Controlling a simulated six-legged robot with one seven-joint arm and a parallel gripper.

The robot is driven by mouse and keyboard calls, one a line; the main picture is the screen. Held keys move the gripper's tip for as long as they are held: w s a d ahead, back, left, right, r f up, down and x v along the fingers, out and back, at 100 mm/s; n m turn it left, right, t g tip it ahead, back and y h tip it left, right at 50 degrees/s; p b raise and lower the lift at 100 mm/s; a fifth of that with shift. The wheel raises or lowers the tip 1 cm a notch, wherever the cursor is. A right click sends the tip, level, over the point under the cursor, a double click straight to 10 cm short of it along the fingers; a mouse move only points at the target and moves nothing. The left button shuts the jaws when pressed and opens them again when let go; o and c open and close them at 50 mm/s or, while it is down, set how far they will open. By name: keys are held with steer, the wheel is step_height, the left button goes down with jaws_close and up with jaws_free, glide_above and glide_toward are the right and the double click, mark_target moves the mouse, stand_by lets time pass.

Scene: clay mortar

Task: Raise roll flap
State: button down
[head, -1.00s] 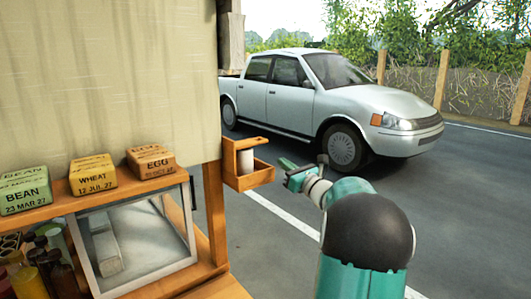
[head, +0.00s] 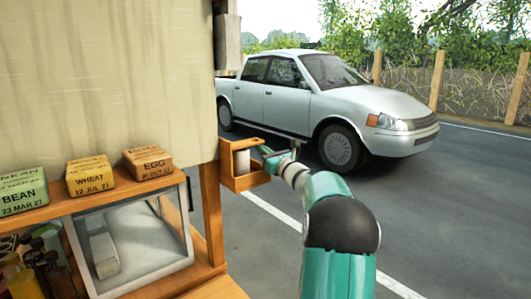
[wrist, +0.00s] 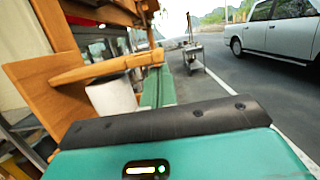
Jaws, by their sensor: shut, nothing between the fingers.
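A small wooden box (head: 240,180) is fixed to the stall's right post in the head view and holds a white roll (head: 243,161). A wooden piece (head: 240,144) extends over the roll; it looks like the flap, and it shows as a slanting bar in the wrist view (wrist: 100,69). The roll (wrist: 112,98) stands below that bar. My gripper (head: 268,153) is shut and empty at the box's right side. In the wrist view my teal fingers (wrist: 158,88) point along the bar's right end, close to the roll. I cannot tell whether they touch the flap.
The stall's counter carries labelled blocks (head: 90,179) and a glass case (head: 130,240) at left. A hanging cloth (head: 110,80) covers the upper left. A silver pickup (head: 330,105) stands on the road behind. The road right of my arm is clear.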

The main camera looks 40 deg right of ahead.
steer(key=shift+r, duration=0.1)
steer(key=shift+r+n, duration=0.35)
steer(key=shift+n, duration=0.05)
steer(key=shift+d+r, duration=0.1)
steer(key=shift+r+n+y, duration=0.4)
steer(key=shift+r+n, duration=0.35)
steer(key=shift+n, duration=0.15)
steer(key=a+r+n+g+y, duration=0.1)
steer(key=a+r+n, duration=0.3)
steer(key=r+n, duration=0.2)
steer(key=a+r+n+g+y, duration=0.1)
steer(key=a+r+n+y, duration=0.1)
steer(key=a+r+n, duration=0.2)
steer(key=shift+w+r+n+y, duration=0.4)
steer(key=shift+r+n, duration=1.25)
steer(key=shift+n, duration=1.45)
